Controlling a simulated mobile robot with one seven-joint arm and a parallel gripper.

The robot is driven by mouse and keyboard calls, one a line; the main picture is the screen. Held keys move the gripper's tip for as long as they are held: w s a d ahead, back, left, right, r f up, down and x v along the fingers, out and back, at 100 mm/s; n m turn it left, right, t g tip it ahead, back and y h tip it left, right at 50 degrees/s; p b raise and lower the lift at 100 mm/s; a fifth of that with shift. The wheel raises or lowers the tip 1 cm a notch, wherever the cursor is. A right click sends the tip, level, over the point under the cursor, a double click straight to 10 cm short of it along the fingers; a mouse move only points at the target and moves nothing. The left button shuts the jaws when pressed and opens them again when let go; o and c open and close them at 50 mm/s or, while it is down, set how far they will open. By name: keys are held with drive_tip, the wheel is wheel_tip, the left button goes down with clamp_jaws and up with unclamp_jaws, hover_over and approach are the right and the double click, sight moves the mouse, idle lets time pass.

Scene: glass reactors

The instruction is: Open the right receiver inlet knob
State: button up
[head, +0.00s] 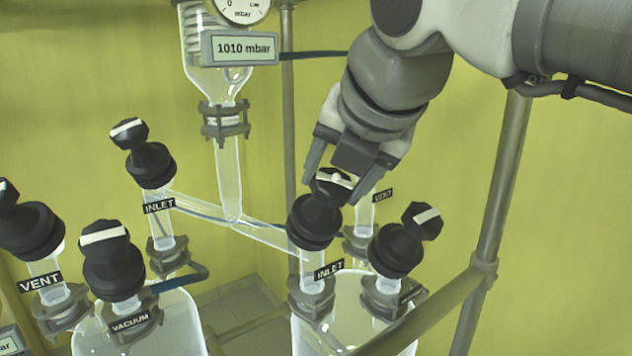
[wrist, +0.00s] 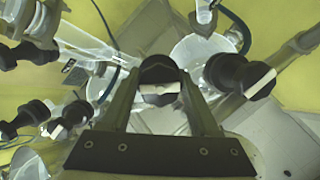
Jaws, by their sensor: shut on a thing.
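The right receiver inlet knob (head: 329,184) is black with a white bar on its top. It sits on a black valve body (head: 314,222) above an "INLET" label (head: 329,270) on the right glass receiver (head: 345,325). My gripper (head: 339,180) comes down from above and is shut on this knob, with one finger on each side. In the wrist view the knob (wrist: 158,74) lies between the fingers of my gripper (wrist: 160,90), its white bar running across the gap. The fingers and gripper body hide part of the knob in the head view.
A black knob with a white bar (head: 422,220) stands close on the right. A vent tube (head: 366,212) is behind my gripper. The left receiver's inlet (head: 148,163), vacuum (head: 111,262) and vent (head: 31,230) valves stand left. Metal frame poles (head: 500,175) run at the right.

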drive_tip(key=shift+a+n+y, duration=0.1)
drive_tip(key=shift+n+y, duration=0.3)
drive_tip(key=shift+n, duration=1)
drive_tip(key=shift+n, duration=0.3)
drive_tip(key=o, duration=1.4)
drive_tip(key=p+v, duration=0.1)
drive_tip(key=v, duration=1.6)
drive_tip(key=shift+s+d, duration=0.2)
drive_tip(key=shift+s, duration=0.1)
